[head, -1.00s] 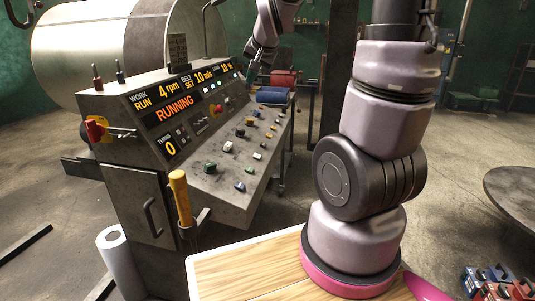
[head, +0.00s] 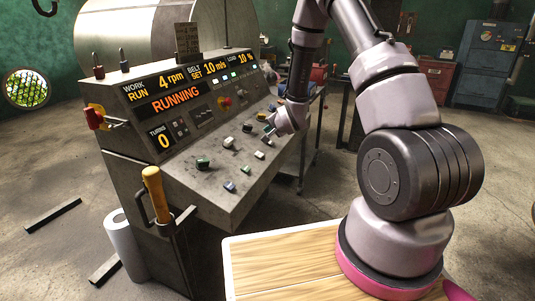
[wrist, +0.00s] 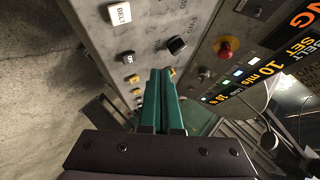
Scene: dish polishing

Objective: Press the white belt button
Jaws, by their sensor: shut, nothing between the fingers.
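The white button marked BELT (wrist: 119,13) is near the top of the wrist view, on the sloping grey control panel (head: 190,182). Several pale buttons show on that panel in the head view, and their marks are too small to read there. My gripper (wrist: 160,72) is shut and empty, with its teal fingers together. In the wrist view its tips lie below and right of the BELT button, apart from it. In the head view my gripper (head: 268,130) is over the far right part of the panel, its tips hard to make out.
A red stop button (wrist: 226,46) is farther right. The display (head: 175,97) reads RUNNING. A yellow handle (head: 155,192) stands at the panel's front, and a wooden table (head: 285,262) is nearby.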

